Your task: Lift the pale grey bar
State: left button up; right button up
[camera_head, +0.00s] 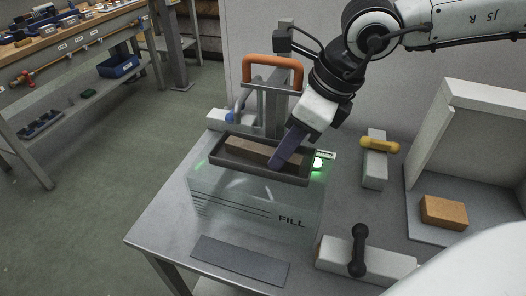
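A long pale grey bar (389,266) with a black handle across it lies at the front right of the table. A shorter pale block (375,176) with a yellow handle stands farther back. I cannot tell for certain which one the task means. My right gripper (278,162) reaches down from the upper right, its purple finger at the right part of a dark tray, beside a brown brick (262,151). It is away from both pale pieces. Its second finger is hidden, so its opening is unclear. My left gripper is not in view.
The dark tray (296,181) sits on a clear box (250,213) marked FILL, below an orange handle (273,63). A dark grey mat (240,262) lies in front. An orange brick (443,212) sits by a pale open housing (470,130) at right.

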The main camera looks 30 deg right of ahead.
jog(key=shift+w+a+f, duration=0.1)
jog(key=shift+f, duration=0.15)
grip_shut()
